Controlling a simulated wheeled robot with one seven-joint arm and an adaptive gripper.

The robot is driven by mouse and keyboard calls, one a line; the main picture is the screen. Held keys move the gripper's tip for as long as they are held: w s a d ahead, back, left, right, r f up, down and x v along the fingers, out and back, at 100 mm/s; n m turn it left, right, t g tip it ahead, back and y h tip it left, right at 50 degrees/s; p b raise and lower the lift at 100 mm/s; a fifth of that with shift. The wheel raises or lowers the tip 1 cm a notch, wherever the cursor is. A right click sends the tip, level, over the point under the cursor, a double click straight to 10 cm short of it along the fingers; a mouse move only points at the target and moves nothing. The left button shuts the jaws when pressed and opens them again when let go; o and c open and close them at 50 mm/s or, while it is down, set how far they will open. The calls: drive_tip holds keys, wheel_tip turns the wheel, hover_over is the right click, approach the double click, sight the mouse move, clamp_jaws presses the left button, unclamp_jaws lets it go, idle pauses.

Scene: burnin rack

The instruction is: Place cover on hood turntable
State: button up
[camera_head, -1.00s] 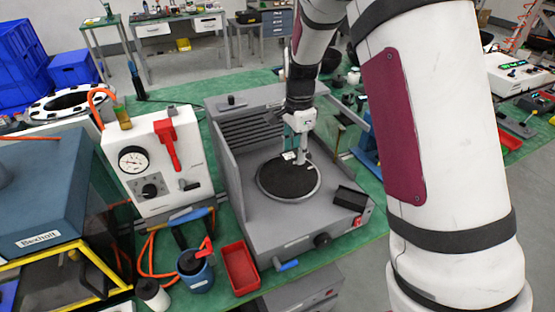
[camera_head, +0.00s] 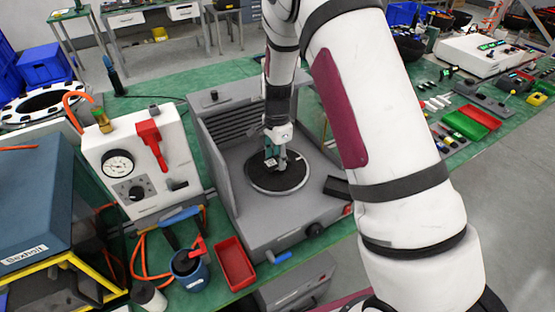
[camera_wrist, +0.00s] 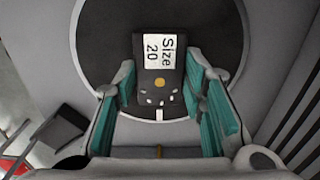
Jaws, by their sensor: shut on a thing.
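The cover (camera_wrist: 158,70) is a small dark block with a white "Size 20" label, seen between my fingers in the wrist view. My gripper (camera_wrist: 160,82) has teal finger pads and is shut on it. The turntable is a dark round disc with a pale rim (camera_head: 263,184) inside the grey hood (camera_head: 233,150). It also fills the top of the wrist view (camera_wrist: 105,40). My gripper shows in the head view (camera_head: 274,160), over the middle of the turntable. The cover is mostly hidden there. I cannot tell whether it touches the disc.
The hood's slatted back and side walls stand close around my gripper. A black block (camera_head: 336,187) sits at the hood's right front. To the left are a white gauge box (camera_head: 140,165), a red tray (camera_head: 235,264) and a blue cup (camera_head: 190,272). The turntable's front part is bare.

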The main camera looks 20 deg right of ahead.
drive_tip(key=shift+f, duration=0.65)
drive_tip(key=shift+f, duration=0.1)
drive_tip(key=o, duration=1.1)
